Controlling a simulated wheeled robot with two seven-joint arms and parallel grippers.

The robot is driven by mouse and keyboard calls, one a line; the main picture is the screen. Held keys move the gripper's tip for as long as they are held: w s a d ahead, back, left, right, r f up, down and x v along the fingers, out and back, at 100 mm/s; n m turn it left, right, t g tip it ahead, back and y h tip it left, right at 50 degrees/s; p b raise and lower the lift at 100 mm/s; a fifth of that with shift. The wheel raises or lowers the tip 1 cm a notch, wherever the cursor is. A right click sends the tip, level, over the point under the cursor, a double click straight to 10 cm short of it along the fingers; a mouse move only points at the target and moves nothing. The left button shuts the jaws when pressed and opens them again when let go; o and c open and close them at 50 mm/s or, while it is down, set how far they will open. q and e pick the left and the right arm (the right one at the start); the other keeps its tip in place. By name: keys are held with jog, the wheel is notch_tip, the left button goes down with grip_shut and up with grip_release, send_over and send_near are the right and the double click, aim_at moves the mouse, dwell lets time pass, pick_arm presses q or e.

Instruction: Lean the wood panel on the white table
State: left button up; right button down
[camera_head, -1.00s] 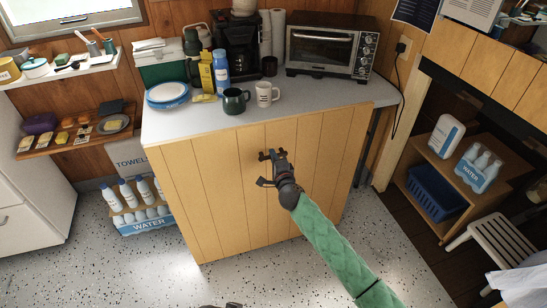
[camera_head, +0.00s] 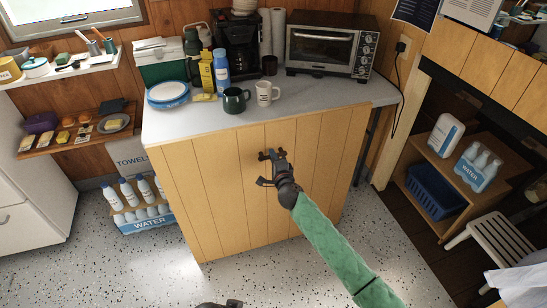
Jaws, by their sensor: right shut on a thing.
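The wood panel (camera_head: 205,192) is a wide, light, vertically planked sheet standing on the speckled floor. It stands in front of the white table (camera_head: 190,122), with its top edge along the table's front edge. Its lower end appears nearer to me than its top; whether the top touches the table is hard to tell. My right gripper (camera_head: 268,168) is at the middle of the panel's face, shut on it; the exact grip is small and dark. A dark part at the bottom edge looks like my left gripper (camera_head: 220,304); its jaws cannot be made out.
The tabletop holds a toaster oven (camera_head: 331,49), a coffee maker (camera_head: 238,42), blue-rimmed plates (camera_head: 168,94), a dark mug (camera_head: 235,100) and a white mug (camera_head: 266,93). A water pack (camera_head: 146,222) stands left of the panel. A white stool (camera_head: 503,240) is at right. Floor in front is clear.

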aim_at(268, 145)
jog(key=shift+r+p+x, duration=0.15)
jog(key=shift+p+x, duration=0.5)
jog(key=shift+p, duration=0.05)
jog(key=shift+r+p+x, duration=0.15)
jog(key=shift+p+x, duration=0.55)
jog(key=shift+w, duration=0.1)
jog(key=shift+w+a+g+p, duration=0.2)
jog(key=shift+w+a+p, duration=0.05)
jog(key=shift+w+p, duration=0.55)
jog(key=shift+w+a+g+p, duration=0.2)
jog(key=shift+w+a+p, duration=0.1)
jog(key=shift+w+p, duration=0.5)
jog(key=shift+w+a+g+p, duration=0.15)
jog(key=shift+w+a+p, duration=0.1)
jog(key=shift+w+p, duration=0.5)
jog(key=shift+w+a+g+p, duration=0.15)
jog(key=shift+w+a+p, duration=0.1)
jog(key=shift+w+p, duration=0.5)
